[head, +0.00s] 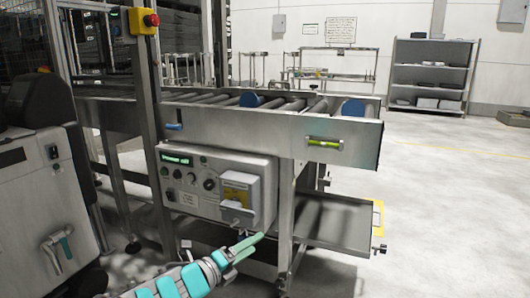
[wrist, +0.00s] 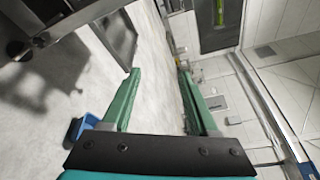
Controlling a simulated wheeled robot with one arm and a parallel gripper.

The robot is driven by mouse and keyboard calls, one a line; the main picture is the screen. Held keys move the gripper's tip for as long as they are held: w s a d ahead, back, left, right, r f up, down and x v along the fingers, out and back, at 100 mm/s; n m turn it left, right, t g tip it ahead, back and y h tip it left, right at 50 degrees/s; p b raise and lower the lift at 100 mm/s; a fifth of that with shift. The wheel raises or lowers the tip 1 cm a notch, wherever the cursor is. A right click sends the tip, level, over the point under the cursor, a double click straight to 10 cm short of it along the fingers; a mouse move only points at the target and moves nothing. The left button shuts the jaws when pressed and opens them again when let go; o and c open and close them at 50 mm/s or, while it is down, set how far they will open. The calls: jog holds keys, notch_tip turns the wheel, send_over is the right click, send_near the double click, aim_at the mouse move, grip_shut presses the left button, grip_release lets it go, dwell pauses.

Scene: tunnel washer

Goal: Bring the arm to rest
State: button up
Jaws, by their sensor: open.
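My gripper (head: 254,244) is at the end of my arm, which reaches in from the bottom of the head view. It is just below and in front of the grey control box (head: 197,187) under the roller conveyor. In the wrist view its two green fingers stand apart with nothing between them (wrist: 158,78). The jaws are open and empty. Whether the fingers touch the box cannot be told.
The roller conveyor (head: 345,132) runs above the box, with a low metal tray (head: 335,222) below. A red emergency stop (head: 151,20) sits on the post. Shelves (head: 430,72) stand far back. The floor at right (head: 455,210) is clear. The wrist view shows a blue object (wrist: 82,128).

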jog(key=s+d+m+g, duration=0.65)
jog(key=d+m, duration=0.35)
jog(key=d, duration=0.3)
jog(key=s+d+m+g, duration=0.5)
jog(key=s+d+m, duration=0.3)
jog(key=d+m, duration=0.35)
jog(key=s+d+f+m+g+y, duration=0.1)
jog(key=s+f+m+g+y, duration=0.15)
jog(key=s+m, duration=0.35)
jog(key=s+d+f+m+g+y, duration=0.1)
jog(key=s+f+m+y, duration=0.15)
jog(key=s+m, duration=0.35)
jog(key=s+a+m+y, duration=0.5)
jog(key=s+a+m, duration=0.2)
jog(key=s, duration=0.2)
jog(key=shift+s+a+f+m+y, duration=0.2)
jog(key=shift+s+a+m+y, duration=0.05)
jog(key=shift+a+m+y, duration=0.15)
